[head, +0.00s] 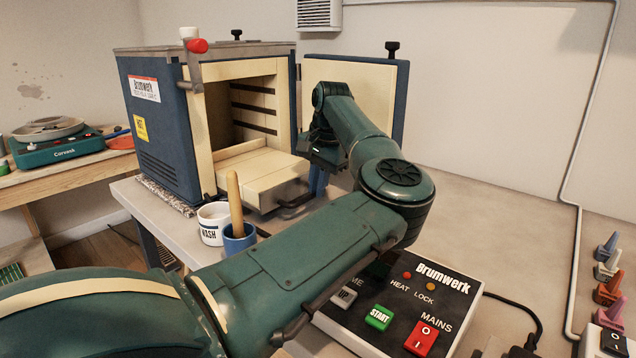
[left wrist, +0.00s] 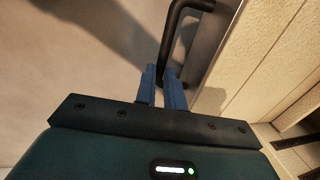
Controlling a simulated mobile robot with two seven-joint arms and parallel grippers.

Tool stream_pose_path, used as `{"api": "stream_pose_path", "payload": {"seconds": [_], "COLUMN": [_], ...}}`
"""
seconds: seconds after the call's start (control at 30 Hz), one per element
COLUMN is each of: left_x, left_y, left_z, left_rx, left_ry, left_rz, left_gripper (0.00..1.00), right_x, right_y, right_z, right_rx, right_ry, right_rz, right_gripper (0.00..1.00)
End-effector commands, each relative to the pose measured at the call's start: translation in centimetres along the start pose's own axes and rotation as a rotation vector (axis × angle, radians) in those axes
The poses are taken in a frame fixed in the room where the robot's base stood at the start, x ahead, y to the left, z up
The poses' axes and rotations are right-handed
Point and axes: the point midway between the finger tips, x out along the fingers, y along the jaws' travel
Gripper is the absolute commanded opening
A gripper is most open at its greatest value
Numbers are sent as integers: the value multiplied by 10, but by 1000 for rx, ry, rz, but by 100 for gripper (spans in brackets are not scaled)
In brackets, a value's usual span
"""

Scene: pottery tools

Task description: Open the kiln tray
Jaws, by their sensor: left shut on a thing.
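The kiln tray (head: 258,172) is a cream slab sticking partly out of the open front of the blue kiln (head: 165,130). A dark bar handle (head: 297,203) is on its front; in the left wrist view the handle (left wrist: 169,38) is a black curved bar. My left gripper (head: 318,182) points down beside the tray's front. Its blue fingers, seen in the left wrist view (left wrist: 161,75), are shut on the handle's end. My arm covers part of the scene in front of the tray. My right gripper is not in view.
The kiln door (head: 362,95) stands open to the right behind my arm. A white mug (head: 210,225) and a blue cup (head: 238,243) with a wooden tool stand near the tray's left front. A control box (head: 400,310) lies below my forearm.

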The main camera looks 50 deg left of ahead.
Motion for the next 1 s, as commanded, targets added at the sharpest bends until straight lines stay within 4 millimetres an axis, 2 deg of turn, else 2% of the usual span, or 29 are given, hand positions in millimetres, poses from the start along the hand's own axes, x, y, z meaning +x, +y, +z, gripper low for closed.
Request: {"api": "stream_pose_path", "payload": {"seconds": [0.43, 0.47, 0.7, 1.0], "left_x": [0, 0, 0, -3], "left_y": [1, 1, 0, 0], "left_z": [-1, -1, -1, 0], "left_rx": [3, 3, 2, 0], "left_ry": [3, 3, 2, 2], "left_rz": [0, 0, 0, 0], "left_gripper": [0, 11, 31, 33], "right_x": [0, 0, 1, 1], "right_y": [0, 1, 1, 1], "right_z": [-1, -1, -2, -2], "right_rx": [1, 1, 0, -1], "right_ry": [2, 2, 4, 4], "right_rz": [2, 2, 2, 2], "right_gripper": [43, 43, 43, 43]}}
